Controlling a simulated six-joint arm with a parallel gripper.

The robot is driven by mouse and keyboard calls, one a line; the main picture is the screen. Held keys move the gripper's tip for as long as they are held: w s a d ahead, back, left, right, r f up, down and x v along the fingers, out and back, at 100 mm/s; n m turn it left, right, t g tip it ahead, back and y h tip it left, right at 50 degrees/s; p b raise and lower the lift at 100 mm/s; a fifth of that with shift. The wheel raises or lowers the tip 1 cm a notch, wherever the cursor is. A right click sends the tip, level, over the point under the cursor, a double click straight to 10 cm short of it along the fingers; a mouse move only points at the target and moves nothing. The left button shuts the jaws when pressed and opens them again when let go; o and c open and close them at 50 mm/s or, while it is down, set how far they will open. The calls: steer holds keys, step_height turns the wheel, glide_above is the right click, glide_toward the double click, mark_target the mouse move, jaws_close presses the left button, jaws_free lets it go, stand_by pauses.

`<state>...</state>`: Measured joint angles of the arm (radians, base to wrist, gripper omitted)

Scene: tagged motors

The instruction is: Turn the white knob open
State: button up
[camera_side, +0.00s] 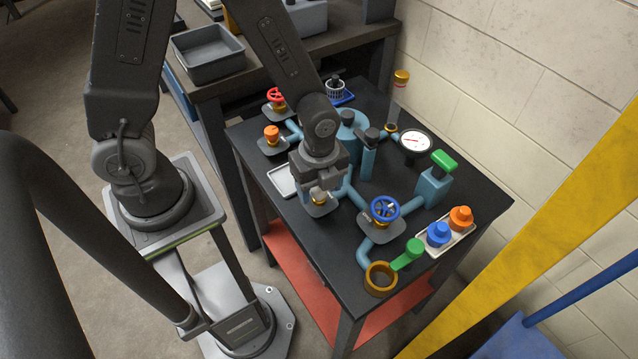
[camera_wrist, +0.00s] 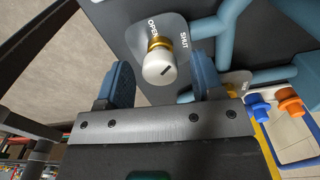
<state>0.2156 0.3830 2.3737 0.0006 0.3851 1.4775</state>
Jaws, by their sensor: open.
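The white knob (camera_wrist: 159,69) shows in the wrist view on a brass stem above a grey plate (camera_wrist: 172,28) marked OPEN and SHUT. A dark line on its face runs slantwise; I cannot tell from it exactly where the knob is set. My gripper (camera_wrist: 163,84) is open, with one blue-grey finger on each side of the knob and a visible gap to each. In the side view my gripper (camera_side: 322,190) is over the front left part of the black table, and it hides the white knob. The brass stem (camera_side: 319,199) shows just below it.
A blue handwheel valve (camera_side: 385,208) stands to the right of my gripper, and an orange knob (camera_side: 271,133) to its left. A white tray (camera_side: 283,181) lies close by. Blue pipes (camera_side: 351,195) run around this spot. A gauge (camera_side: 415,141) stands further back.

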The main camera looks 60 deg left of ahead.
steer(key=c, duration=0.9)
steer(key=n, duration=0.5)
steer(key=shift+n, duration=0.3)
steer(key=n, duration=0.4)
steer(key=shift+n, duration=0.3)
stand_by(0.4)
steer(key=o, duration=0.9)
